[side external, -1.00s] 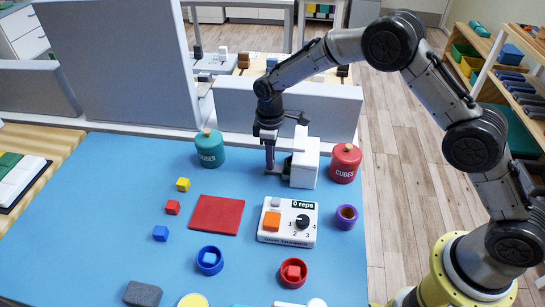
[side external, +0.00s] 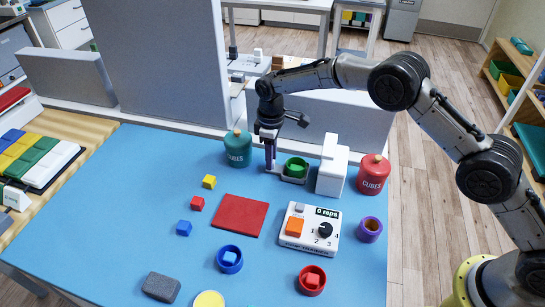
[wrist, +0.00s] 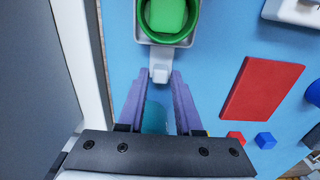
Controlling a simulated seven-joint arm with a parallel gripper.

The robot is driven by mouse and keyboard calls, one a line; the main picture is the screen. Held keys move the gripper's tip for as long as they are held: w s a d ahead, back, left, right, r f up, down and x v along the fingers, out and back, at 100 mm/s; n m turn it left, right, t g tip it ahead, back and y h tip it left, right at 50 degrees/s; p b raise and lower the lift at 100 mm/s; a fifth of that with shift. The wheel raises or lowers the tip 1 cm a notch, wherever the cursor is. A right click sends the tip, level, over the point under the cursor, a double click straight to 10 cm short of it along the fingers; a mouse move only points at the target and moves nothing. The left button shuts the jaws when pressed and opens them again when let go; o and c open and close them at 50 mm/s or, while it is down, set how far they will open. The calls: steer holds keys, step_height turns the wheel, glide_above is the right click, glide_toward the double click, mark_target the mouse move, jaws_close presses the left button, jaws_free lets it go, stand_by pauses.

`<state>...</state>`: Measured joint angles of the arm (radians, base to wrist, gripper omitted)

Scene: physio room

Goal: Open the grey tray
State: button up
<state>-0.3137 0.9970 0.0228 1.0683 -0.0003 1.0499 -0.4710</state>
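The grey tray (side external: 293,181) is drawn out to the left of the white housing (side external: 333,168) and holds a green cup (side external: 295,161) with a green cube in it. In the wrist view the tray (wrist: 193,40) is at the top, with the green cup (wrist: 144,22) and cube (wrist: 166,14) inside. Its light grey handle (wrist: 160,62) points down between my fingertips. My gripper (side external: 271,167) is low at the tray's left end, fingers pointing down. In the wrist view my gripper (wrist: 160,76) has its purple fingers close on both sides of the handle.
A teal jar (side external: 238,150) stands just left of my gripper, and a red jar (side external: 373,175) right of the housing. A grey partition (side external: 340,115) is behind. In front are a red mat (side external: 240,215), small cubes, a reps counter (side external: 308,229) and a purple cup (side external: 369,230).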

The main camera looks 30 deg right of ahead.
steer(key=shift+o, duration=1.3)
step_height(320, 180, up, 14)
steer(key=shift+f, duration=0.15)
